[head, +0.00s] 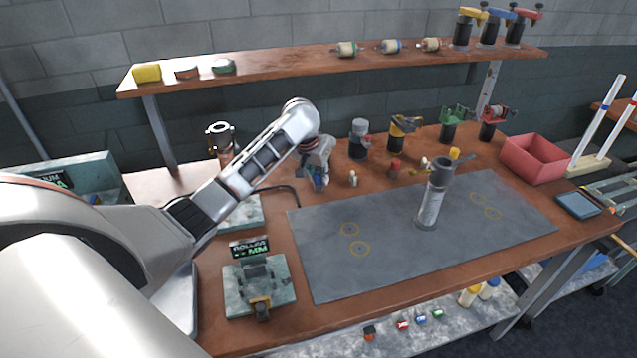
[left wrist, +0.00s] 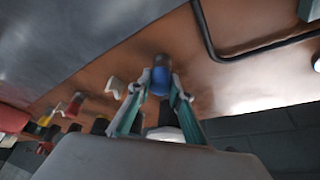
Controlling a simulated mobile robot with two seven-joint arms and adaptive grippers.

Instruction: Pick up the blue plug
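The blue plug (left wrist: 161,80) shows in the left wrist view between the fingertips of my left gripper (left wrist: 161,86). Its dark end points away from the palm, toward the brown tabletop. The fingertips are close on both sides of it, but I cannot tell whether they touch it. In the head view my left gripper (head: 319,180) points down at the workbench, left of the small cream pieces. A bit of blue shows at its fingertips there, mostly hidden by the fingers. My right gripper is not in view.
A grey mat (head: 330,270) lies in front of the gripper, with a grey cylinder (head: 431,200) standing on it. A black cable (head: 285,188) runs beside the gripper.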

